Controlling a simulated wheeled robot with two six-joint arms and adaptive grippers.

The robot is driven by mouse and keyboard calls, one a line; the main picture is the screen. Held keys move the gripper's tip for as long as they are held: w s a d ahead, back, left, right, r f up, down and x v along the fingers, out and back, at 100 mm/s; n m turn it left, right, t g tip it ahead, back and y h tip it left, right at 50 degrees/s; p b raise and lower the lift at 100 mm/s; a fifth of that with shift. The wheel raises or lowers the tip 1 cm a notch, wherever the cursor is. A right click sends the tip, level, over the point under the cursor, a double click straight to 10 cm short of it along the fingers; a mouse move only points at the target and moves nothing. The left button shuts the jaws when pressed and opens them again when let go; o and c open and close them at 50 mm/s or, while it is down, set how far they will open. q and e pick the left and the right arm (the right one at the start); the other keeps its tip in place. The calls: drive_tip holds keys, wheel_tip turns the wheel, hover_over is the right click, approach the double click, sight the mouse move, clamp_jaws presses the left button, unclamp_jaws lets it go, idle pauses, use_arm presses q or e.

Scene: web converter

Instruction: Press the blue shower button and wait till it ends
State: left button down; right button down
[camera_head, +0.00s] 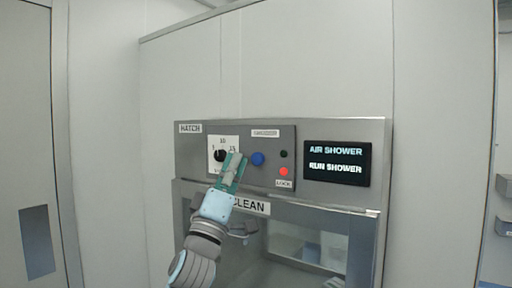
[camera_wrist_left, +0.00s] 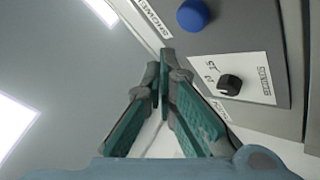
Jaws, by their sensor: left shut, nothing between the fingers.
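The blue shower button (camera_head: 257,159) is on the dark control plate of the hatch, right of the black timer dial (camera_head: 220,155). My left gripper (camera_head: 235,158) is shut and empty, with its green fingertips between the dial and the button in the head view. In the left wrist view the blue button (camera_wrist_left: 193,14) is beyond and right of the shut fingertips (camera_wrist_left: 163,65), apart from them in the picture. The display (camera_head: 337,164) reads "AIR SHOWER" and "RUN SHOWER". My right gripper is in neither view.
A red lit light (camera_head: 284,171) above the "LOCK" label and a small black knob (camera_head: 284,154) are right of the button. Below is the hatch window (camera_head: 310,245) with a "CLEAN" label. Plain wall panels surround the hatch; shelves (camera_head: 505,205) stand at the far right.

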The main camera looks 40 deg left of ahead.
sight(258, 159)
use_arm(q)
drive_tip(key=shift+w, duration=1.3)
drive_tip(key=shift+w, duration=0.1)
idle(0.3)
drive_tip(key=shift+w, duration=0.3)
drive_tip(key=shift+w+a, duration=0.1)
drive_tip(key=shift+w, duration=0.5)
idle(0.8)
drive_tip(key=shift+s+b, duration=0.1)
drive_tip(key=shift+b, duration=0.25)
drive_tip(key=shift+s+b, duration=0.5)
drive_tip(key=shift+s, duration=0.35)
